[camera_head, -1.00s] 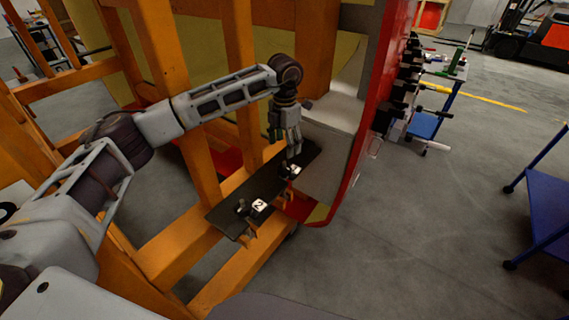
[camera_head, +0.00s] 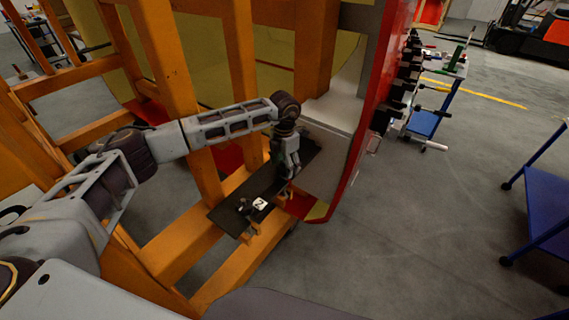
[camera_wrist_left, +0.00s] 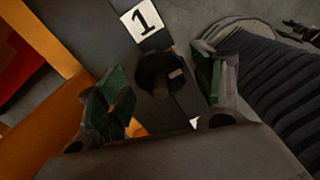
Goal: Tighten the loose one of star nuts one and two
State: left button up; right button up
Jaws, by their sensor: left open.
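Star nut one (camera_wrist_left: 158,74) is a black knob on a dark plate, beside a white label marked 1 (camera_wrist_left: 145,19) in the left wrist view. My left gripper (camera_head: 287,172) points down at the far end of the plate (camera_head: 224,212). Its two green-padded fingers are open, one on each side of star nut one; I cannot tell whether they touch it. In the head view the gripper hides this nut. Star nut two (camera_head: 243,206) stands near the plate's near end, beside its label marked 2 (camera_head: 260,203). My right gripper is not in view.
An orange wooden frame (camera_head: 182,243) surrounds the plate on the left and below. A red-edged nosecone panel (camera_head: 363,150) rises just right of my left gripper. Blue carts (camera_head: 545,205) stand at the right, with open grey floor between.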

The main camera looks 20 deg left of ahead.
pick_arm(q)
jog(key=c, duration=1)
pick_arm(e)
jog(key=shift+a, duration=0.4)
